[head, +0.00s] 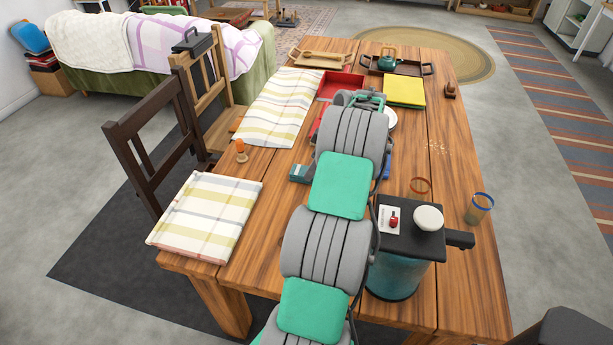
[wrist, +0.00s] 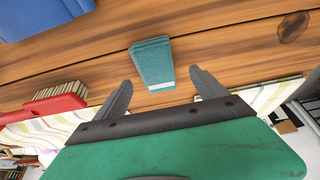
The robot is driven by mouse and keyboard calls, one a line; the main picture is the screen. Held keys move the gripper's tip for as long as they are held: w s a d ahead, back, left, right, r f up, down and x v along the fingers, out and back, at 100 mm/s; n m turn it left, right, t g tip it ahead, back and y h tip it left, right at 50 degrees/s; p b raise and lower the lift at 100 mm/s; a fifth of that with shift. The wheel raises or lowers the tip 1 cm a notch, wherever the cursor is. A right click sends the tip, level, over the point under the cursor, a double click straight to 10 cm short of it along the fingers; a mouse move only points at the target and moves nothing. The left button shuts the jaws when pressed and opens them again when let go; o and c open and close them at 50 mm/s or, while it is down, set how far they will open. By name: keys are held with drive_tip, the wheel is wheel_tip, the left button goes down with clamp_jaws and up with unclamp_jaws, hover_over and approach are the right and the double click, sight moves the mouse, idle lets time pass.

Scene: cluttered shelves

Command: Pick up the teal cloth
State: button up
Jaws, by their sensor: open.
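The teal cloth (wrist: 153,64) is a small folded piece with a pale edge, lying on the wooden table in the wrist view. It sits ahead of my open gripper (wrist: 163,82), roughly between the lines of the two fingers. The fingers appear apart from it, with nothing between them.
Folded plaid cloths (head: 208,213) lie at the table's left. A black-topped canister (head: 405,235) and a clear cup (head: 478,208) stand at right. A yellow cloth (head: 404,91) and a teapot tray (head: 414,69) are farther back. A red brush (wrist: 40,109) and blue item (wrist: 45,17) flank the cloth.

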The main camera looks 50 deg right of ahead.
drive_tip(key=x, duration=0.4)
drive_tip(key=shift+w+d+f+p, duration=0.15)
drive_tip(key=shift+f+p, duration=0.15)
drive_tip(key=c, duration=1.4)
